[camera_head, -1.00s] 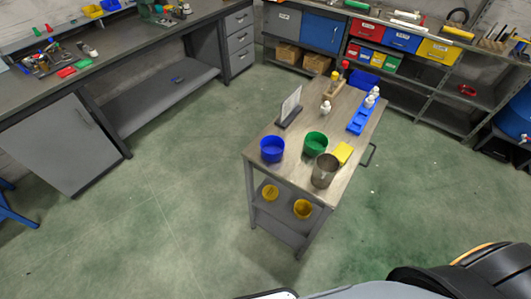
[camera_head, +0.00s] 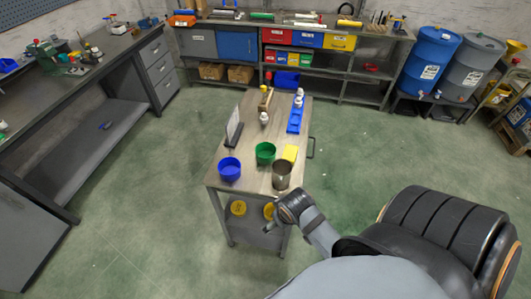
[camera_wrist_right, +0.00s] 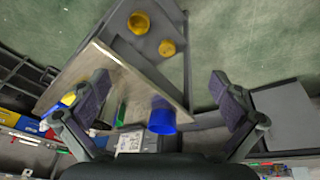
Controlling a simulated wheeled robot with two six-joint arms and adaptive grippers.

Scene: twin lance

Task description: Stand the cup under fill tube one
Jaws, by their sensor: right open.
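I cannot tell which cup is meant, and no fill tube can be made out. My right gripper (camera_wrist_right: 160,82) is open and empty. In the right wrist view the blue cup (camera_wrist_right: 162,118) appears beyond and between its fingers. In the head view my right wrist is in front of the table's near right corner, below the metal cup. My left gripper is out of view.
Shelving and a workbench are behind and left. Green floor is open around.

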